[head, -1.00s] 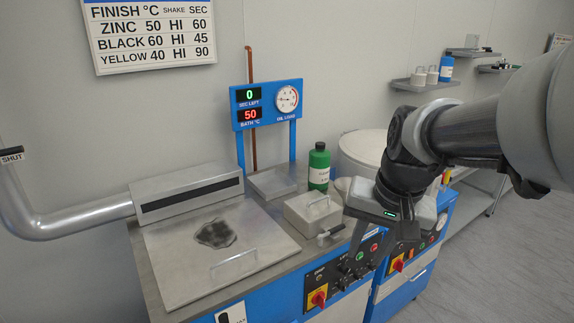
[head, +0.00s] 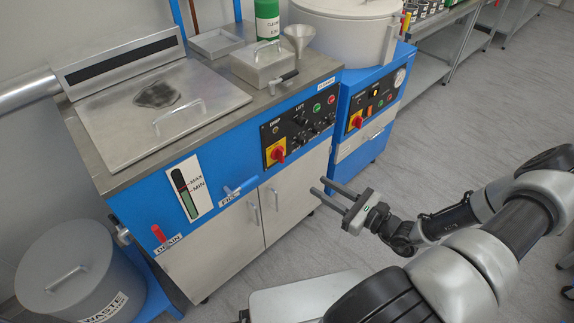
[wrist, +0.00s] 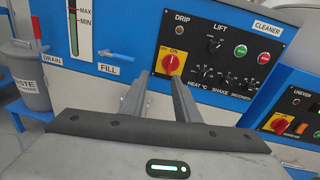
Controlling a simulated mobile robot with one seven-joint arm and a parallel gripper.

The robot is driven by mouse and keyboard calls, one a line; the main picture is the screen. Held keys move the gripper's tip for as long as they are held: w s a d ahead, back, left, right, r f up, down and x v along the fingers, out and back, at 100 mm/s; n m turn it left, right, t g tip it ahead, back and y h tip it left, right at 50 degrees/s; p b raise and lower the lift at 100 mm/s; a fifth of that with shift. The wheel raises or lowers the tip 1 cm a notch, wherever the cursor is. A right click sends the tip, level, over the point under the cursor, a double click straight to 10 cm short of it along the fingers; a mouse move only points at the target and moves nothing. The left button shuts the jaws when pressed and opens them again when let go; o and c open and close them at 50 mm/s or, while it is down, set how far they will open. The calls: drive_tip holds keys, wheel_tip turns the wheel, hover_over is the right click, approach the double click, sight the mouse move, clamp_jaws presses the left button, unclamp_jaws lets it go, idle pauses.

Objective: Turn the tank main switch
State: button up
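The tank main switch is a red rotary knob on a yellow plate (head: 278,152), at the left of the black control panel on the blue tank front. It also shows in the wrist view (wrist: 173,64), just above my fingertips, with "ON" lettering above the knob. I cannot tell its exact setting. My gripper (head: 322,188) is in front of the cabinet, below and right of the switch in the head view. Its two fingers are apart with nothing between them, also in the wrist view (wrist: 158,76). They appear clear of the panel.
A similar red and yellow switch (head: 355,122) is on the neighbouring blue unit. A blue fill lever (head: 240,187) and red drain lever (head: 159,234) stick out at the left. A grey waste bin (head: 75,275) stands front left. The floor before the cabinet is clear.

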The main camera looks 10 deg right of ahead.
drive_tip(key=d+f+m+t+h, duration=0.1)
drive_tip(key=f+m+t+h, duration=0.1)
drive_tip(key=b, duration=0.3)
approach(283, 156)
drive_tip(key=x, duration=0.8)
drive_tip(key=shift+w+f, duration=0.1)
drive_tip(key=shift+w, duration=0.1)
clamp_jaws()
